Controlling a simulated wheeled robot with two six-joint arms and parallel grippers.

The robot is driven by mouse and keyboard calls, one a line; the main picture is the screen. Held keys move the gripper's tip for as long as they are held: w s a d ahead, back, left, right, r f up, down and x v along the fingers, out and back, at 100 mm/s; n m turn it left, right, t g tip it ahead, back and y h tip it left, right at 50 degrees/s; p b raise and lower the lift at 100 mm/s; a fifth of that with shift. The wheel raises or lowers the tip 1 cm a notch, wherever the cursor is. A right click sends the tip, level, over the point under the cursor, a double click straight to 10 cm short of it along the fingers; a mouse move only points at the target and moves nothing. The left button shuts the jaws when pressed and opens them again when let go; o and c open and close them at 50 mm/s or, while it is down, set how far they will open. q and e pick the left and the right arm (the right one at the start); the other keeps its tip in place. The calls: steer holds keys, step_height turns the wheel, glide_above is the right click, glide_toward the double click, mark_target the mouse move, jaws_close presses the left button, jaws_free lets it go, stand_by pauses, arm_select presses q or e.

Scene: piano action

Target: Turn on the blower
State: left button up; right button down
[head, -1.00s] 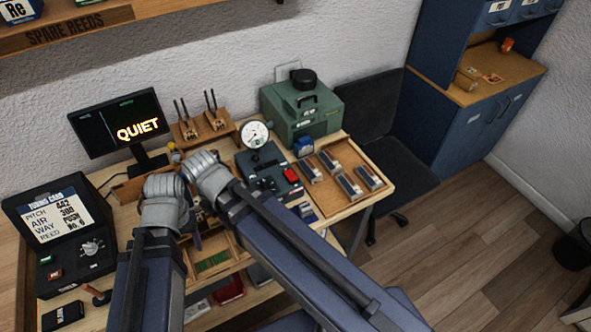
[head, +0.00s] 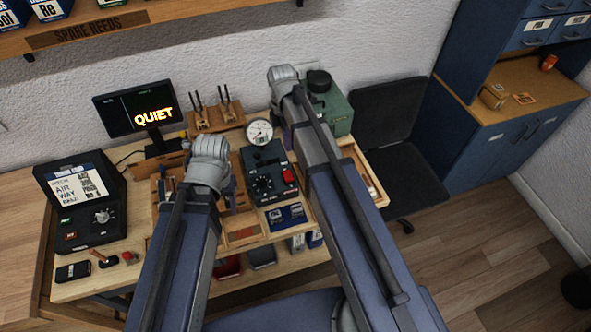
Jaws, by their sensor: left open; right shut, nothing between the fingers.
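A dark box (head: 263,184) with knobs, a red switch (head: 289,175) and a round white gauge (head: 260,131) on top stands mid-bench. A green machine (head: 338,108) with a black cap stands behind it to the right, partly hidden by my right arm. Which of them is the blower is not labelled legibly. My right gripper (head: 288,136) is shut and empty, right of the gauge, beside the red switch and mostly hidden by its own arm. My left gripper (head: 210,180) is open and empty, left of the dark box; its fingers are largely hidden.
A monitor (head: 134,109) reads QUIET. A wooden rack (head: 214,116) is behind my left gripper. A blue device (head: 287,217) lies in front of the dark box. A chair (head: 385,150) is at the right.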

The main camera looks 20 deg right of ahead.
mark_target(290, 179)
steer(key=shift+f, duration=0.15)
steer(key=f+b, duration=0.4)
steer(key=s+f+b, duration=0.1)
steer(key=f+b, duration=0.8)
steer(key=shift+s+f+b, duration=0.25)
steer(key=shift+s+b, duration=0.1)
steer(key=shift+b, duration=0.05)
steer(key=shift+f, duration=0.1)
steer(key=shift+s+f+t+b, duration=0.3)
steer(key=shift+b, duration=0.05)
steer(key=shift+w+r, duration=0.15)
steer(key=shift+w, duration=0.1)
